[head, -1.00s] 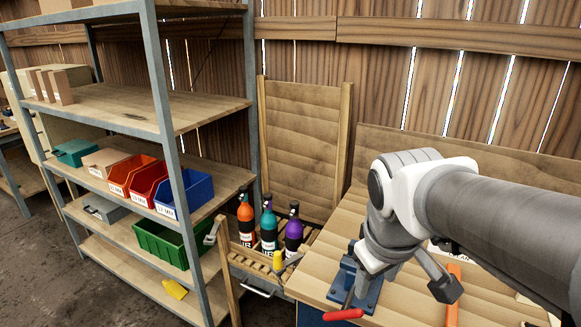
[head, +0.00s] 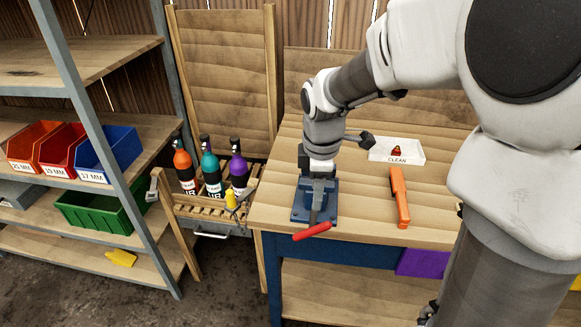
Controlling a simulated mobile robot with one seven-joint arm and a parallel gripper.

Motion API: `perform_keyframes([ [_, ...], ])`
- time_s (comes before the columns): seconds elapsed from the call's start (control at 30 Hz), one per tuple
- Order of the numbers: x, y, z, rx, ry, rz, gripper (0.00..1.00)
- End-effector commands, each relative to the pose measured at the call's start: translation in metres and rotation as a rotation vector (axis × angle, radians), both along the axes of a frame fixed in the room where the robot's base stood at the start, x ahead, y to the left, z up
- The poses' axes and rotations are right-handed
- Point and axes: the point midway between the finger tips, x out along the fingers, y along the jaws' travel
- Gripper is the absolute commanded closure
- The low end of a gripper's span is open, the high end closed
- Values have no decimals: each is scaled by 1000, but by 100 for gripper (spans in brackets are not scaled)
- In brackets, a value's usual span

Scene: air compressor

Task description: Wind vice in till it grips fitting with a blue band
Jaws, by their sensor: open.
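The blue vice (head: 328,208) is fixed to the left front of the wooden workbench. Its red handle (head: 312,231) sticks out at the front, past the bench edge. My gripper (head: 319,172) points down over the vice. It is open, though its fingers are hard to make out. It covers the vice jaws, so I cannot tell how wide they are or what lies between them. I see no fitting with a blue band.
An orange tool (head: 399,197) lies on the bench, right of the vice. A white "CLEAN" tray (head: 415,152) holds a small red item. Several bottles (head: 211,174) stand in a wooden rack to the left, beside shelves with bins (head: 105,150).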

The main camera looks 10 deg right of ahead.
Motion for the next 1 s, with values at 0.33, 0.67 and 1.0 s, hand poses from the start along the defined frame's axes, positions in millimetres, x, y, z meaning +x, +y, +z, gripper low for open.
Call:
perform_keyframes([
  [0.33,8,-1,-65,1,6,-1,43],
  [0.67,18,-3,-134,1,5,0,43],
  [1.0,24,-5,-167,0,1,-3,43],
])
